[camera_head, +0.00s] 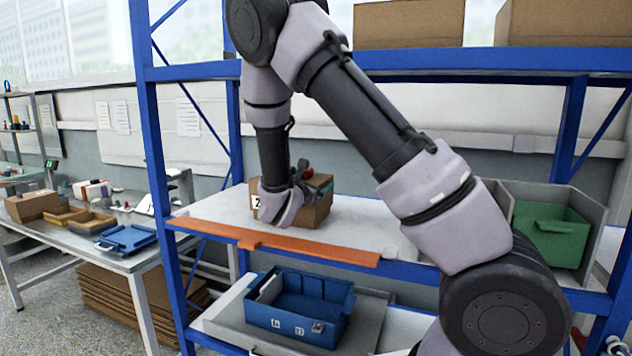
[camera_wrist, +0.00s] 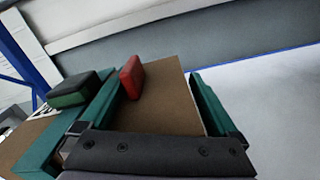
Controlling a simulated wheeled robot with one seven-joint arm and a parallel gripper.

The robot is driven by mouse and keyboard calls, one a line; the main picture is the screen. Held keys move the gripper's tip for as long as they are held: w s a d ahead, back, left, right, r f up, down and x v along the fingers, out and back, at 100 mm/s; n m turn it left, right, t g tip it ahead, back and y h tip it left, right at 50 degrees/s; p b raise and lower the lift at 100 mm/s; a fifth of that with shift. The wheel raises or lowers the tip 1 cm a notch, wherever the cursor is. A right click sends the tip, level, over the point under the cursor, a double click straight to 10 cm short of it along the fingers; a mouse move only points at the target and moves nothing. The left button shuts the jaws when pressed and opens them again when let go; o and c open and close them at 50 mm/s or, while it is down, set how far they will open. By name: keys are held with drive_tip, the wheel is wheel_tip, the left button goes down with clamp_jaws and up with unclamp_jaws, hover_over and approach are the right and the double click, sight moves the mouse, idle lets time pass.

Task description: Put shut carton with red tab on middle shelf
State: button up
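In the wrist view a brown carton (camera_wrist: 158,98) with a red tab (camera_wrist: 131,77) on its top lies between the two teal fingers of my gripper (camera_wrist: 160,110). The left finger runs along the carton's left edge. A thin pale strip shows at the right finger, so I cannot tell whether both fingers press on it. The carton's top looks shut. In the head view a brown carton (camera_head: 318,212) is at the middle shelf (camera_head: 355,232), with my wrist in front of it. My arm hides part of this carton.
Another carton (camera_wrist: 22,142) with a black and green tab (camera_wrist: 72,92) stands close left in the wrist view. An orange strip (camera_head: 300,250) edges the middle shelf. A green bin (camera_head: 550,235) stands right, a blue bin (camera_head: 300,307) below. The shelf right of the carton is clear.

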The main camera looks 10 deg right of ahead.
drive_tip(key=v, duration=1.2)
drive_tip(key=s+d+r+m+g+y, duration=0.1)
drive_tip(key=s+d+m+g, duration=0.5)
drive_tip(key=d+m, duration=0.25)
drive_tip(key=s+d+r+m+g, duration=0.2)
drive_tip(key=s+d+m+g, duration=0.45)
drive_tip(key=d, duration=0.25)
drive_tip(key=s+a+r+m+t+y, duration=0.4)
drive_tip(key=s+r+m+y, duration=0.5)
drive_tip(key=m, duration=0.5)
wheel_tip(320, 180, up, 3)
drive_tip(key=shift+s+a+r+t+y, duration=0.15)
drive_tip(key=shift+s+a+t+y, duration=0.3)
drive_tip(key=shift+y, duration=0.55)
drive_tip(key=shift+w, duration=0.15)
